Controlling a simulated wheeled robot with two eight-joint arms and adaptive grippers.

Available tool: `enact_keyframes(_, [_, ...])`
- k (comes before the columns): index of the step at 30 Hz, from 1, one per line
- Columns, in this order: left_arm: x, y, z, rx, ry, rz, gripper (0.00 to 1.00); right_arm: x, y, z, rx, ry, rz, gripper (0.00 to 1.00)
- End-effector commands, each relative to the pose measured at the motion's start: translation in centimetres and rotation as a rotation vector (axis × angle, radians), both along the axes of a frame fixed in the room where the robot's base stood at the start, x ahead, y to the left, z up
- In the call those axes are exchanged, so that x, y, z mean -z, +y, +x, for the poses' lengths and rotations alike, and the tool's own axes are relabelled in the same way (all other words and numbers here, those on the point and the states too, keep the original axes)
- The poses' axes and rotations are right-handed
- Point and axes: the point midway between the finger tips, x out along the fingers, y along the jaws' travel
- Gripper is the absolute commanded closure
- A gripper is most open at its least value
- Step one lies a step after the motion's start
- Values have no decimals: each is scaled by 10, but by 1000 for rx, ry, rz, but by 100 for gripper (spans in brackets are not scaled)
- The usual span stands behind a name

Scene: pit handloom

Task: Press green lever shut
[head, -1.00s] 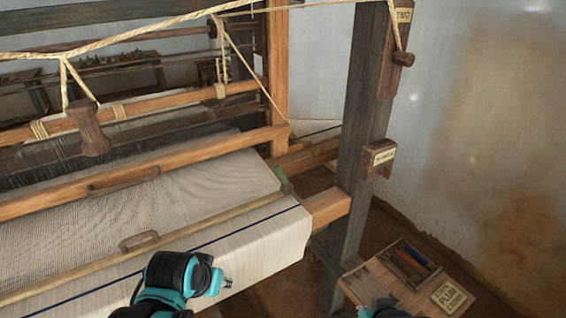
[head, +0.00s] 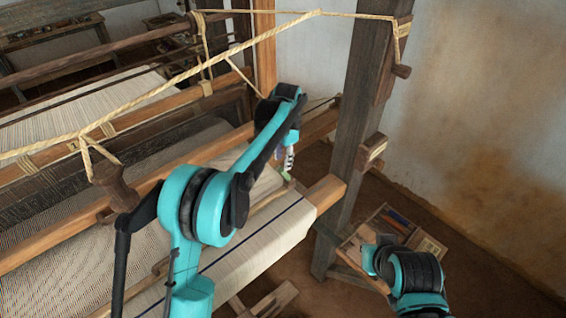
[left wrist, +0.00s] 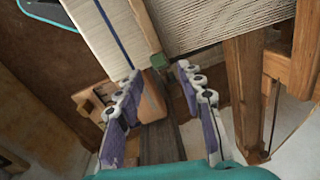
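The green lever (left wrist: 156,67) is a small green block at the edge of the woven cloth, beside the cloth beam's end. It also shows in the head view (head: 285,176), partly hidden by my left gripper. My left gripper (left wrist: 160,73) is open and empty, its fingertips on either side of the lever in the left wrist picture. In the head view it points down just above the lever; I cannot tell whether it touches. My right arm shows at the lower right of the head view, but its fingers do not show.
The cloth (head: 262,235) and wooden beam (head: 325,192) lie around the lever. A dark upright post (head: 352,130) stands to the right. A rope (head: 240,47) crosses above, with a wooden handle (head: 117,187) hanging from it. A wooden tray (head: 428,243) sits at the lower right.

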Motion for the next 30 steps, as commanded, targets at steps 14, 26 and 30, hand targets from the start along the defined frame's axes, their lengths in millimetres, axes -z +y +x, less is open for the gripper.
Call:
enact_keyframes(14, [66,3,6,3,3,1,62,-2,0,0,0,0,0,100])
enact_keyframes(26, [79,3,6,2,2,1,62,-3,0,0,0,0,0,100])
enact_keyframes(30, [78,3,6,2,2,1,91,-3,0,0,0,0,0,100])
